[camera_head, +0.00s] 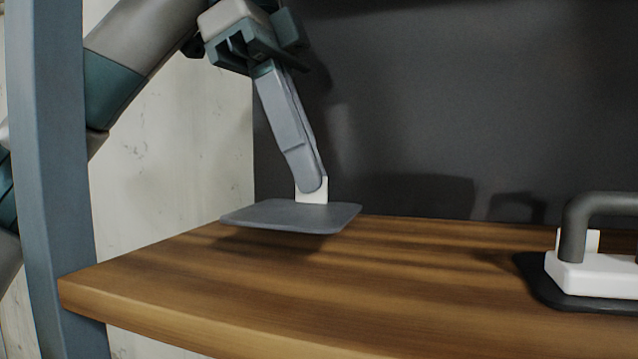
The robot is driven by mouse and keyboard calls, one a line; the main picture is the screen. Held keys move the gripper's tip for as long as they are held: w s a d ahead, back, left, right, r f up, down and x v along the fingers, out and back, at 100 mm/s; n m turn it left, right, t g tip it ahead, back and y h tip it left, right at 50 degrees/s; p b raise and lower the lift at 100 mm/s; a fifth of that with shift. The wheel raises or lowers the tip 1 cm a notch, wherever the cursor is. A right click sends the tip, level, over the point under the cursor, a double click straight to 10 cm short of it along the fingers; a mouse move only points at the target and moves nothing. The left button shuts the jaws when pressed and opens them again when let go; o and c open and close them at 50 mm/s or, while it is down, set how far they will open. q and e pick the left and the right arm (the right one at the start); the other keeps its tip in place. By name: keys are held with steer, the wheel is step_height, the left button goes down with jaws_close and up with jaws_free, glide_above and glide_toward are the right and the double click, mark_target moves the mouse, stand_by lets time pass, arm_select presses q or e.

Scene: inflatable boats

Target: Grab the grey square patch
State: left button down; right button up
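The grey square patch (285,216) is flat and thin, with rounded corners and a white tab (312,191) standing up from it. My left gripper (310,184) comes down from the top with its long grey fingers at the tab. The fingers are seen almost edge-on and appear closed on the tab, hiding part of it. The patch is about level and seems slightly above the wooden shelf, with a shadow under it. My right gripper is not in view.
The wooden shelf (400,290) has free room in the middle. At its right stands a dark handle (577,222) on a white base (590,274) with a black plate below. A blue-grey post (52,180) stands at the left, and a dark panel (480,110) closes the back.

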arm_select(q)
steer(key=w+a, duration=0.2)
steer(key=a, duration=0.6)
steer(key=w+a+p, duration=0.1)
steer(key=w+a, duration=0.2)
steer(key=a, duration=0.5)
steer(key=shift+w, duration=0.1)
